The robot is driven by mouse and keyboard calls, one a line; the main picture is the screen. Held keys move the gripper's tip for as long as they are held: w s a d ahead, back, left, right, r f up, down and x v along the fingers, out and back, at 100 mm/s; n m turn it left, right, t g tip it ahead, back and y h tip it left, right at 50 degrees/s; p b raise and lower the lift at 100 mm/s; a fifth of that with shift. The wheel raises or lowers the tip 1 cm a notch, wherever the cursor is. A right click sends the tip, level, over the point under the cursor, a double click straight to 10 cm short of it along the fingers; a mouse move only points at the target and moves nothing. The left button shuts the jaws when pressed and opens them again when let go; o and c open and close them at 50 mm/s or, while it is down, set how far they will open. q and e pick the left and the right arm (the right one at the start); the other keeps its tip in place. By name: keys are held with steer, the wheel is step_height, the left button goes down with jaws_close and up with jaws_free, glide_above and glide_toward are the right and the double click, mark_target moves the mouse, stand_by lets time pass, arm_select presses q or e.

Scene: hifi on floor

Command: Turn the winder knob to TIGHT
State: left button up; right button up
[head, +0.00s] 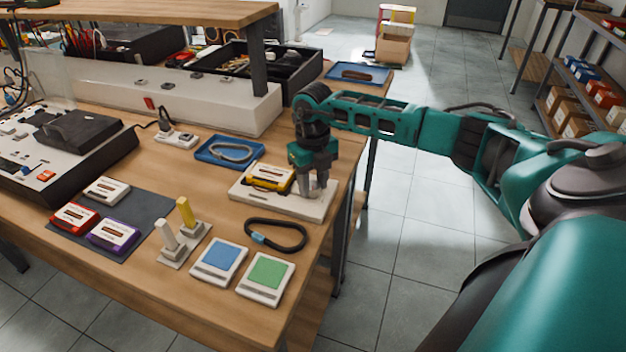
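A pale, flat winder base (300,205) lies near the right edge of the wooden workbench. A yellow cassette (270,177) sits on its left part. My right gripper (315,190) points down over the right part of the base, with its fingertips at or just above the surface. The winder knob is hidden by the fingers, and no TIGHT mark can be read. The fingers look close together, but I cannot tell whether they grip the knob. My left gripper is not in view.
On the workbench (150,290), a black cable loop (275,235), blue (219,262) and green (266,276) pads and a stand with white and yellow levers (184,240) lie in front. Cassettes rest on a dark mat (150,215). A blue tray (230,151) is behind.

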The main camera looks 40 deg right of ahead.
mark_target(314, 185)
steer(key=o, duration=0.4)
steer(key=shift+r, duration=0.15)
step_height(314, 185, up, 13)
stand_by(0.4)
steer(key=shift+s+f, duration=0.1)
steer(key=shift+f, duration=0.1)
